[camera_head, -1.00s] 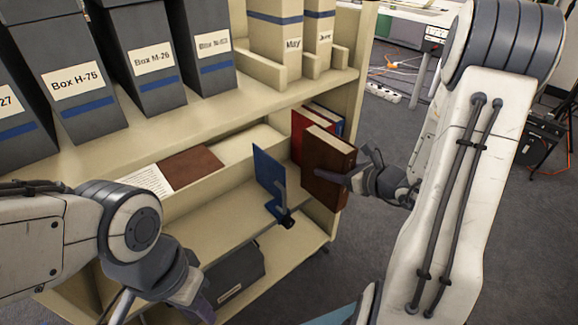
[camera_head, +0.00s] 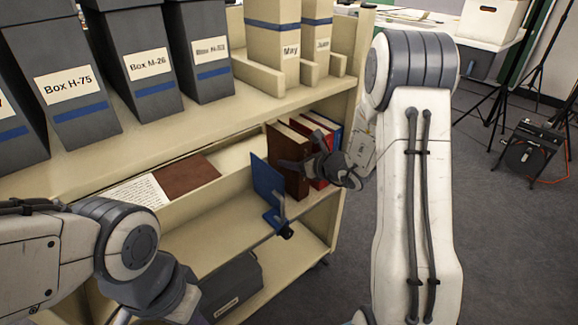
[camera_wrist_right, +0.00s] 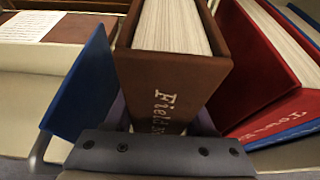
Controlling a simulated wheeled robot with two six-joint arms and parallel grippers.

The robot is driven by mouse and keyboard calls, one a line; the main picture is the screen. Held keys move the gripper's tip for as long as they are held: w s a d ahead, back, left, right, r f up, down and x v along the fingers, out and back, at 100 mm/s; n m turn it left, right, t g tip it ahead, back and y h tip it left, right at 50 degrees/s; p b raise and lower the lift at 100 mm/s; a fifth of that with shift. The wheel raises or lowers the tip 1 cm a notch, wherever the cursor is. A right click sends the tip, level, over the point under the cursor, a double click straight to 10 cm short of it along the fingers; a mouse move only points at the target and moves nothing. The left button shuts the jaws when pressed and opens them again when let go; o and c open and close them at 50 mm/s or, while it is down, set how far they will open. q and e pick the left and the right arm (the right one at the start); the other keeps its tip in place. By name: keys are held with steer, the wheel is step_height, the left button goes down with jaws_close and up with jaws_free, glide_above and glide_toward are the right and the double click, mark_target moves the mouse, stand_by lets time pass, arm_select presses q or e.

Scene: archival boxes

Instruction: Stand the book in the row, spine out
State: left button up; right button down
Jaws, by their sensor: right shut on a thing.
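The brown book (camera_head: 283,150) is upright on the middle shelf, between the blue bookend (camera_head: 266,183) on its left and a red book (camera_head: 315,140) on its right. My right gripper (camera_head: 296,166) is shut on it from the front. In the right wrist view the brown book (camera_wrist_right: 172,85) shows its lettered spine towards me and its pages on top. A gap shows beside the blue bookend (camera_wrist_right: 82,82); the red book (camera_wrist_right: 258,68) leans slightly. Whether the brown book's base touches the shelf is hidden. My left arm is at lower left, its fingertips out of frame.
A blue book (camera_head: 334,130) stands right of the red one. Grey boxes (camera_head: 142,68) and cream files (camera_head: 273,45) stand on the shelf above. A brown folder (camera_head: 190,174) and a written sheet (camera_head: 138,193) lie left of the bookend. A dark box (camera_head: 231,283) lies below.

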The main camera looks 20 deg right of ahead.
steer(key=shift+f, duration=0.3)
steer(key=shift+f, duration=0.15)
steer(key=shift+c, duration=1.2)
jaws_free()
steer(key=shift+f, duration=0.1)
steer(key=p+v, duration=0.2)
steer(key=v, duration=1)
steer(key=shift+p, duration=0.4)
